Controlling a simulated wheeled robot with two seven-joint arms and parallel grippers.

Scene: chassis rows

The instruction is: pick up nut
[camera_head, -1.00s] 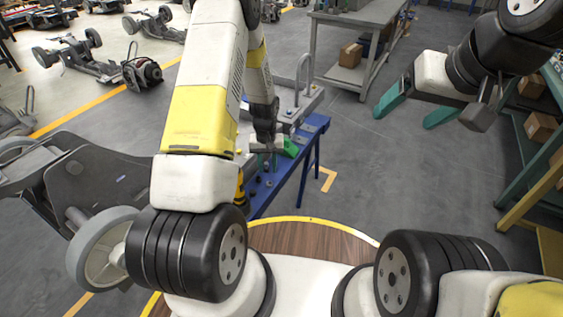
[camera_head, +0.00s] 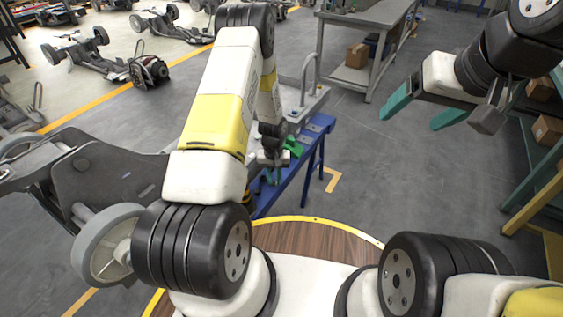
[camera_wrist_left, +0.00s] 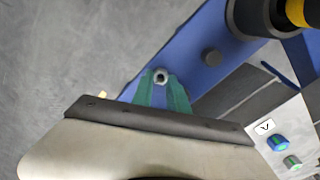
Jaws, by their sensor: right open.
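The nut (camera_wrist_left: 161,77) is a small metal ring shape between the green fingertips of my left gripper (camera_wrist_left: 161,84) in the left wrist view. The fingers are close together and look shut on it, over the blue bench surface. In the head view my left gripper (camera_head: 270,173) is low at the blue bench (camera_head: 292,180), largely hidden by my own arm. The nut cannot be made out there. My right gripper (camera_head: 424,106) is open and empty in the air at the right, its green fingers wide apart.
A panel with coloured knobs (camera_wrist_left: 278,143) is at the right. A chassis with a grey wheel (camera_head: 105,245) stands at the left. The floor right of the bench is clear.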

